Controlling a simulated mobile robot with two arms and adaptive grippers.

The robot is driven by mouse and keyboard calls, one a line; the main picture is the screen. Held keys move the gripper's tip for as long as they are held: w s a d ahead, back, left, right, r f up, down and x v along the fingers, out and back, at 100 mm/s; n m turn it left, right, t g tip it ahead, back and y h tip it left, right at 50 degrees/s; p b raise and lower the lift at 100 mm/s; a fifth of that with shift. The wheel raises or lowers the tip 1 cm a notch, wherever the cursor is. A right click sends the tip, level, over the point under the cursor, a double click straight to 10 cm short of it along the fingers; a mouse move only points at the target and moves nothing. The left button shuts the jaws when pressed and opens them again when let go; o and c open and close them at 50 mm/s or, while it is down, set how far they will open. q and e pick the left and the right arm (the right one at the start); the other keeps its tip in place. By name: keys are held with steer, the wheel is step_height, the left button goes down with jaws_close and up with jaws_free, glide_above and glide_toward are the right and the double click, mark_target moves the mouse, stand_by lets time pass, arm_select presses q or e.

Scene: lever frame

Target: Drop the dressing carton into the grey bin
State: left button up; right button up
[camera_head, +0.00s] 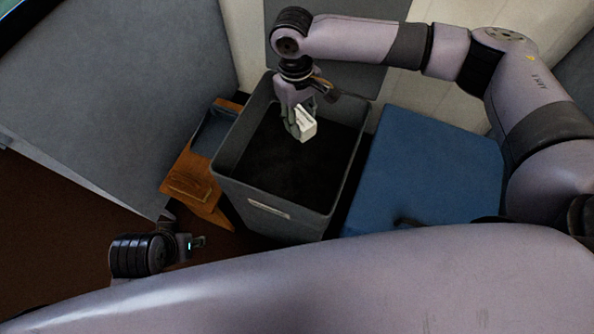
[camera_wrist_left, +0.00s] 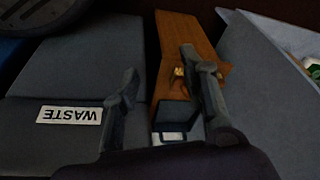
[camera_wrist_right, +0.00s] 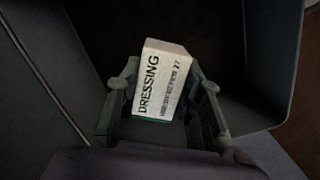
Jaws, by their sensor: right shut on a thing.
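The dressing carton (camera_wrist_right: 160,85) is a small white box with the word DRESSING on it. My right gripper (camera_wrist_right: 165,105) is shut on it, one finger on each side. In the head view the carton (camera_head: 305,123) hangs below my right gripper (camera_head: 297,112), over the opening of the grey bin (camera_head: 270,193). The bin's dark inside shows around and below the carton. My left gripper (camera_wrist_left: 160,85) is open and empty, with its fingers well apart. It faces the bin's outer side, where a WASTE label (camera_wrist_left: 69,115) shows.
A wooden piece of furniture (camera_head: 182,187) stands left of the bin. A blue box-like block (camera_head: 430,170) stands right of it. A large grey panel (camera_head: 110,80) fills the upper left. Dark brown floor (camera_head: 60,220) shows at the lower left.

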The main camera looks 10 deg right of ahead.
steer(key=shift+f+b, duration=0.55)
steer(key=shift+f, duration=0.25)
arm_select(q)
steer(key=shift+s+a+r, duration=0.1)
steer(key=shift+s+r, duration=0.4)
steer(key=shift+r, duration=0.25)
arm_select(e)
steer(key=o, duration=1.1)
steer(key=shift+o, duration=0.2)
steer(key=r, duration=0.4)
steer(key=w+r, duration=0.1)
steer(key=r, duration=0.7)
steer(key=shift+w+a, duration=0.15)
steer(key=shift+a, duration=0.2)
steer(key=shift+f, duration=0.1)
